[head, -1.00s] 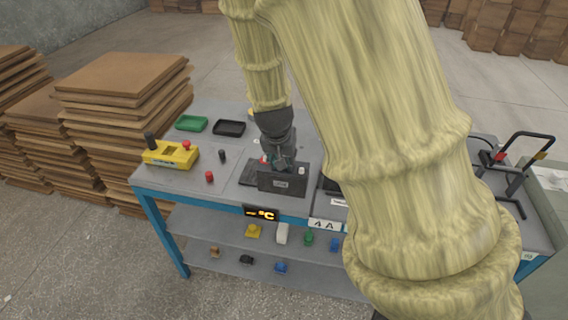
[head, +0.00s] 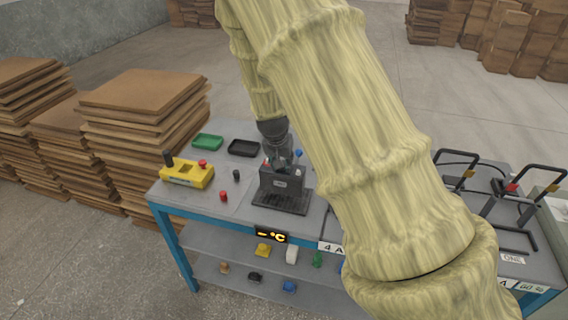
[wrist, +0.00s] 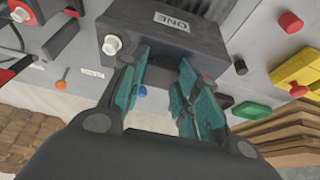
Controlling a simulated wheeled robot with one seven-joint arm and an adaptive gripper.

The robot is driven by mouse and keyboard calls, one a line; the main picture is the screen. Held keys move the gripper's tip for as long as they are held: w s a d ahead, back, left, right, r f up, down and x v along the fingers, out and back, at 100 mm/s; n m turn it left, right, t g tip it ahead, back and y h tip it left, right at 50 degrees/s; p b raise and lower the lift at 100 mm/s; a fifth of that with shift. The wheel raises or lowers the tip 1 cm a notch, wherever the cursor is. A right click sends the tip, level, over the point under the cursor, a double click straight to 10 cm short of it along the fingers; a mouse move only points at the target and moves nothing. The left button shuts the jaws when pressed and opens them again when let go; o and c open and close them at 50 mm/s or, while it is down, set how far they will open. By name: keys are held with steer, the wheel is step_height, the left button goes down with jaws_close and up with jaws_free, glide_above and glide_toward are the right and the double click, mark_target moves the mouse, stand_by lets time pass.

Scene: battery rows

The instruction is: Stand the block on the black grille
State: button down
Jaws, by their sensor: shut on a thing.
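The block (head: 283,182) is a dark grey, upright box with a white label. In the wrist view the block (wrist: 205,45) shows the label ONE and a white knob (wrist: 111,44). My gripper (wrist: 168,75), with teal fingers, is shut on the block from above; the exact contact is hard to see. In the head view my gripper (head: 277,158) is partly hidden by my arm. The black grille (head: 282,205) lies flat on the bench, its front part visible below the block. The block overlaps its rear part; I cannot tell whether they touch.
A yellow control box (head: 188,174), red cylinder (head: 223,196), small black cylinder (head: 236,174), green tray (head: 208,141) and black tray (head: 243,148) lie left. Black-handled frames (head: 520,200) stand right. A lower shelf (head: 235,270) holds small coloured parts. My arm hides much of the bench.

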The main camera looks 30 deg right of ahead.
mark_target(282, 170)
steer(key=shift+f+p, duration=0.75)
steer(key=shift+f, duration=0.9)
steer(key=c, duration=1.1)
jaws_free()
steer(key=shift+s+f, duration=0.1)
steer(key=shift+o, duration=0.2)
